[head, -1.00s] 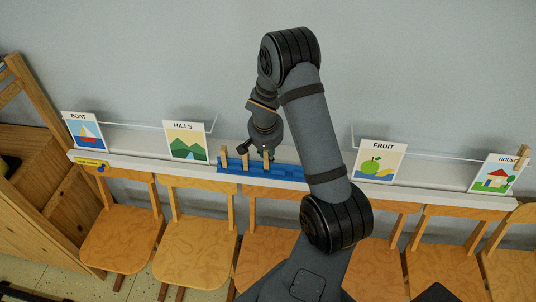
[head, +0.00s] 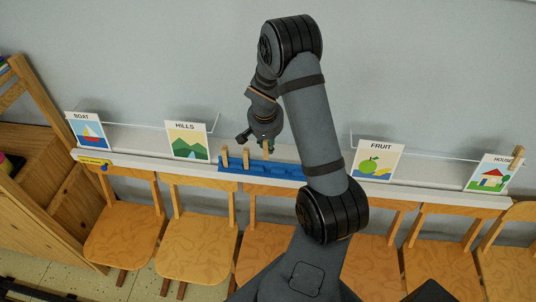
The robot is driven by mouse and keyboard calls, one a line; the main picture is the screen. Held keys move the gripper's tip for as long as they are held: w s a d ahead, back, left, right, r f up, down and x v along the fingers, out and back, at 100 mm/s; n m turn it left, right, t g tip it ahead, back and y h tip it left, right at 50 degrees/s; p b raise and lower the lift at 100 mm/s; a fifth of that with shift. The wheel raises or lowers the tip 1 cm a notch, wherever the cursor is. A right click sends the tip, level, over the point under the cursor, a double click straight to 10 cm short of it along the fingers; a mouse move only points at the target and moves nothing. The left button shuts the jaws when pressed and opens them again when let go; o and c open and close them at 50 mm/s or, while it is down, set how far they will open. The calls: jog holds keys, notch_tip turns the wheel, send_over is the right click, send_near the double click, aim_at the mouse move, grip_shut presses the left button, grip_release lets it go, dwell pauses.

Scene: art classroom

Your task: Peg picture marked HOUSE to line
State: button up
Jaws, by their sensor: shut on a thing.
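The picture marked HOUSE (head: 491,175) stands on the white ledge at the far right of the head view, with a wooden peg (head: 517,157) at its top right corner. A thin pale line (head: 430,159) runs along the wall above the ledge, partly hidden by my arm. My gripper (head: 265,143) is shut on another wooden peg (head: 265,152), just above the blue peg rack (head: 285,170). The fingertips are small and dark here. Two more pegs, a left one (head: 225,157) and a right one (head: 246,157), stand upright in the rack.
Pictures marked BOAT (head: 88,131), HILLS (head: 187,141) and FRUIT (head: 378,160) also stand on the ledge (head: 135,163). Several wooden chairs (head: 195,245) line up below it. A wooden cabinet (head: 40,200) is at the left.

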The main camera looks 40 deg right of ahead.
aim_at(266, 152)
jog(key=shift+s+a+r+b, duration=0.1)
jog(key=shift+s+a+b, duration=0.6)
jog(key=shift+a+b, duration=0.35)
jog(key=shift+s+a+r+b, duration=0.2)
jog(key=shift+s+a+b, duration=0.25)
jog(key=shift+s, duration=0.05)
jog(key=shift+s+a+r+b, duration=0.2)
jog(key=shift+s+a+b, duration=0.2)
jog(key=shift+s+b, duration=0.05)
